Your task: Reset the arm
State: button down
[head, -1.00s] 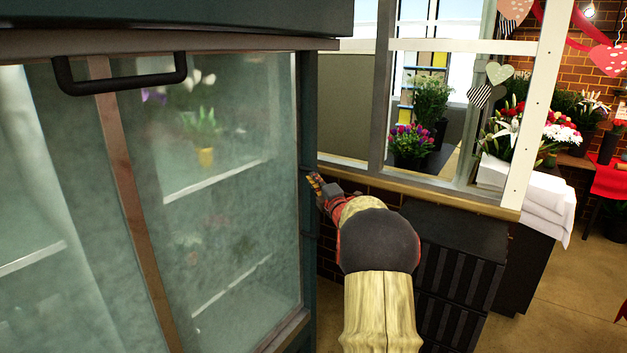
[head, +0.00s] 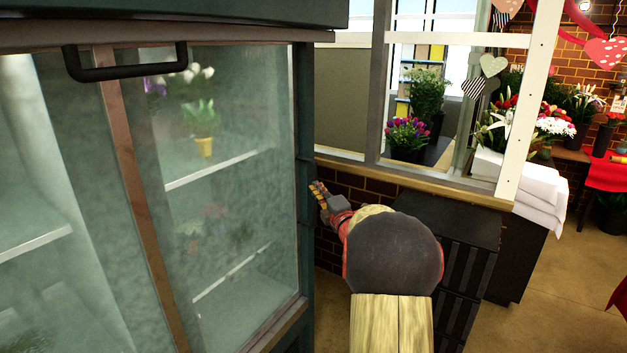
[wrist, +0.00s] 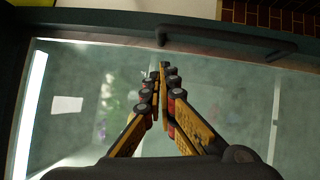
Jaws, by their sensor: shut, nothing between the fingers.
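My gripper (head: 319,194) is at the end of my arm, just right of the glass cooler's right edge in the head view. In the wrist view my gripper (wrist: 161,72) is shut and empty, its yellow-and-black fingers together. It points toward the cooler's frosted glass front (wrist: 230,95). A dark handle (wrist: 225,43) lies beyond the fingertips there. I cannot tell whether the fingers touch it.
The cooler (head: 225,190) fills the left, with a black handle (head: 125,71) high on its front and flowers behind the glass. A dark cabinet (head: 465,250) stands right of my arm. A wooden-framed window ledge (head: 420,181) runs behind. Tan floor shows at the lower right.

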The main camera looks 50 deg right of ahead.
jog(key=shift+s+a, duration=0.25)
jog(key=shift+s, duration=0.05)
